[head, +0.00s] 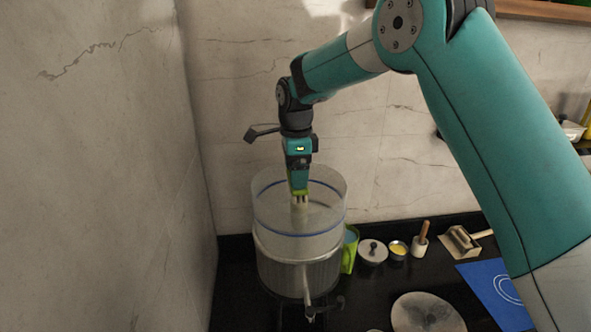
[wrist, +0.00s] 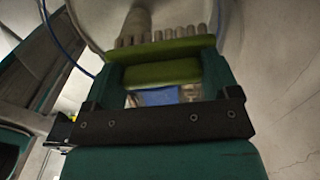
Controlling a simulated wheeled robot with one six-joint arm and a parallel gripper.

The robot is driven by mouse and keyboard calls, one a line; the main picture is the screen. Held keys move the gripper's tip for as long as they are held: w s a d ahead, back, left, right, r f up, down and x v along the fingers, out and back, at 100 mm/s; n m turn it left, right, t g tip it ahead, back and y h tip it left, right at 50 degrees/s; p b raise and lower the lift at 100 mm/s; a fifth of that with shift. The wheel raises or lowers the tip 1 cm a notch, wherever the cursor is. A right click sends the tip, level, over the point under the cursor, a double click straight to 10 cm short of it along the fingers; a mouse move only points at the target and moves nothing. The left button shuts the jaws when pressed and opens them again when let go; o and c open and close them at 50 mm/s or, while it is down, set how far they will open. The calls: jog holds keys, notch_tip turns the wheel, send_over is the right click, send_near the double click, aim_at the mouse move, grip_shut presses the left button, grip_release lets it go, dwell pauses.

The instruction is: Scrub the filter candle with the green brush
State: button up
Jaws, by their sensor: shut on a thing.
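My gripper (head: 299,184) points down into the open top of a clear container (head: 265,205) with a blue band, on a metal base. It is shut on the green brush (head: 300,192). In the wrist view, the green brush (wrist: 165,73) lies across between the fingers of my gripper (wrist: 162,66), its row of stubby bristles (wrist: 175,35) facing away from me. The filter candle (wrist: 136,22) is a dull pale cylinder just beyond the bristles. In the head view a pale shape under the brush is too small to separate. I cannot tell whether bristles and candle touch.
The clear container's wall surrounds the brush. A wall stands close on the left and behind. A tap (head: 311,307) juts from the front. To the right are a green item (head: 350,250), a lidded pot (head: 372,252), a yellow-filled cup (head: 398,249) and a blue mat (head: 488,285).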

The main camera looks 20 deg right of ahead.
jog(key=s+a+b, duration=0.1)
jog(key=s+b, duration=0.1)
jog(key=s, duration=0.4)
jog(key=shift+s, duration=0.3)
dwell(0.3)
jog(key=shift+w+d+r+p, duration=0.15)
jog(key=shift+w+p, duration=0.4)
jog(key=shift+w, duration=0.5)
jog(key=shift+w+d+f+p, duration=0.1)
jog(key=shift+w+p, duration=0.1)
jog(key=shift+w, duration=0.55)
jog(key=shift+w+d+f+p, duration=0.1)
jog(key=shift+w+d+p, duration=0.1)
jog(key=shift+w, duration=0.55)
jog(key=shift+w+d+p, duration=0.1)
jog(key=shift+w+p, duration=0.1)
jog(key=shift+w, duration=0.55)
jog(key=s+a+b, duration=0.1)
jog(key=s+b, duration=0.1)
jog(key=s, duration=0.4)
jog(key=shift+s, duration=0.3)
